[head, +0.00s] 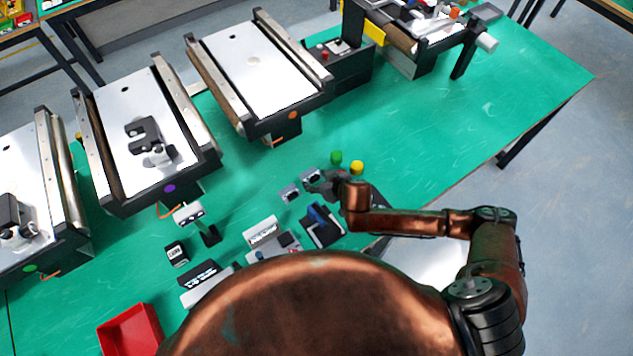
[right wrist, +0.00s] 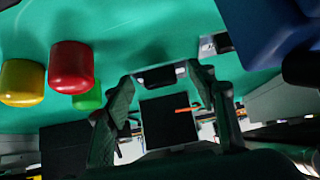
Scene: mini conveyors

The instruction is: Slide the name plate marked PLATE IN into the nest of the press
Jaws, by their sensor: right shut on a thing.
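My right gripper (head: 326,184) reaches in low over the green table. In the right wrist view its two fingers (right wrist: 165,76) are closed on the ends of a small dark piece with pale edges (right wrist: 160,75). It looks like a name plate, but no marking can be read. In the head view, a small grey and dark piece (head: 289,193) lies just left of the gripper. A black fixture with a blue part (head: 322,224) stands just below the gripper and may be the press; its nest cannot be made out. My left gripper is not in view.
Green (head: 336,157) and yellow (head: 357,167) buttons stand beside the gripper; a red one (right wrist: 72,67) shows in the wrist view. Labelled blocks (head: 260,231) and a red tray (head: 130,329) lie lower left. Mini conveyors (head: 255,65) line the back. Table to the right is clear.

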